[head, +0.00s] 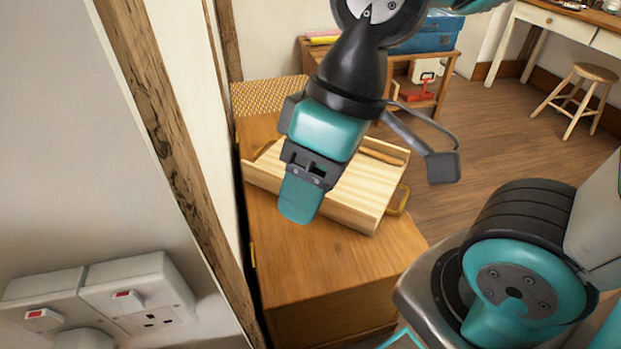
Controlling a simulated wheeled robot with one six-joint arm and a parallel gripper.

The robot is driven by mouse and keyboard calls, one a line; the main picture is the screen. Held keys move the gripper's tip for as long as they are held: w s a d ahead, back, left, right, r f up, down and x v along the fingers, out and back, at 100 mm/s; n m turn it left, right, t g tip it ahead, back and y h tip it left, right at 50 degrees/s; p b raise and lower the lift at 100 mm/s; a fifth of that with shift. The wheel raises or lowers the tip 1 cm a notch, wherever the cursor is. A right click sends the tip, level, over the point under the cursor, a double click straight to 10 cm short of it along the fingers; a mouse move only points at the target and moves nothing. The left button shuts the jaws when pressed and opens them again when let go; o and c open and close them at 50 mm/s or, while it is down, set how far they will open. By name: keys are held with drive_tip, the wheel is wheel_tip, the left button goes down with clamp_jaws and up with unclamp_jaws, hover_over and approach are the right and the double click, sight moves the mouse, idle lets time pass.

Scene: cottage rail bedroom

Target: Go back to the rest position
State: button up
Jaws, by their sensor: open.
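My gripper (372,190) hangs in the upper middle of the head view, pointing down, with its jaws apart. One teal finger is in front of a pale wooden tray, and one dark finger stands off to the right. I see nothing held between them. The tray (362,196) has brass-coloured handles and sits on a wooden cabinet (345,262). The gripper covers part of the tray, so I cannot tell whether it touches it.
A wall with sockets (150,300) and a timber post (165,130) stand close on the left. Behind is a low shelf with a blue box (425,34). A stool (580,95) and a desk (560,22) stand at the far right. Wooden floor (470,140) is clear between.

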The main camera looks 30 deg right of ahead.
wheel_tip(320, 180, up, 20)
drive_tip(key=p, duration=2)
drive_tip(key=shift+w+r, duration=0.1)
